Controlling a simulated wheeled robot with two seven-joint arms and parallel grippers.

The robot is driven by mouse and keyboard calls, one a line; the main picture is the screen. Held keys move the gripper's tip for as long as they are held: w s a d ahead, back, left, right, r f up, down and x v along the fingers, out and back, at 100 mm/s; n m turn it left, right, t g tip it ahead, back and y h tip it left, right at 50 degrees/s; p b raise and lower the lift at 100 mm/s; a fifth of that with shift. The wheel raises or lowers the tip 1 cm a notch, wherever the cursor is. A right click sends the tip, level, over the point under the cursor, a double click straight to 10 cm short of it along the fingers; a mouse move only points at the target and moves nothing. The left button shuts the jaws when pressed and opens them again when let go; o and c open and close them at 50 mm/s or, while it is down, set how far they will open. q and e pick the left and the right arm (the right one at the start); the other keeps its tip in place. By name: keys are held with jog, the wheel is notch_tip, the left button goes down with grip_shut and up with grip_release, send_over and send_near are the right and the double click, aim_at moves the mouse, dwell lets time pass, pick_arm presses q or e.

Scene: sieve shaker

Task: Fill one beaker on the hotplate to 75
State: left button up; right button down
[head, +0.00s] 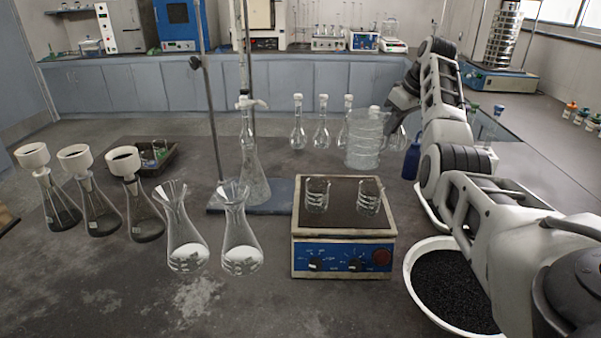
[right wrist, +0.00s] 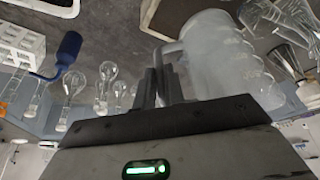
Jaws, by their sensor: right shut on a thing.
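The hotplate (head: 343,250) stands at the front centre of the bench, with a blue front panel and knobs. Two small clear beakers, a left one (head: 317,195) and a right one (head: 368,197), stand on its dark top; I cannot make out any liquid in them. My right gripper (head: 390,110) is shut on a large clear jug (head: 364,142), at its handle side. The jug is roughly upright, above and behind the hotplate. In the right wrist view the jug (right wrist: 222,58) is beside the closed fingers (right wrist: 163,78). Its fill level is unclear. My left gripper is out of view.
Conical flasks (head: 187,240) stand left of the hotplate, some with white funnels. A burette stand (head: 210,120) rises behind them. A bowl of black granules (head: 450,290) sits right, under my arm.

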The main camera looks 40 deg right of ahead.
aim_at(380, 115)
jog(key=shift+r, duration=0.15)
jog(key=shift+w+a+r+n+g+h, duration=0.2)
jog(key=shift+a+r+h, duration=0.3)
jog(key=shift+a+h, duration=0.4)
jog(key=shift+w+a+r+n+g+h, duration=0.1)
jog(key=shift+a+r+n+h, duration=0.1)
jog(key=shift+a+r+h, duration=0.5)
jog(key=shift+w+a+r+n+g+h, duration=0.1)
jog(key=shift+a+r+n+h, duration=0.15)
jog(key=shift+a+h, duration=0.8)
jog(key=shift+w+a+r+h, duration=0.1)
jog(key=shift+a+r+h, duration=0.15)
jog(key=shift+a+h, duration=0.3)
jog(key=shift+w+a+r+h, duration=0.1)
jog(key=shift+a+r+h, duration=0.1)
jog(key=shift+a+h, duration=0.25)
jog(key=shift+w+a+r+n+h, duration=0.1)
jog(key=shift+a+n+h, duration=0.1)
jog(key=shift+a+h, duration=0.15)
jog(key=shift+a+r+n+h, duration=0.15)
jog(key=shift+a+h, duration=0.1)
jog(key=shift+h, duration=0.15)
jog(key=shift+f, duration=0.1)
jog(key=shift+w+a+f+h, duration=0.1)
jog(key=shift+a+f+h, duration=0.1)
jog(key=shift+a+h, duration=0.45)
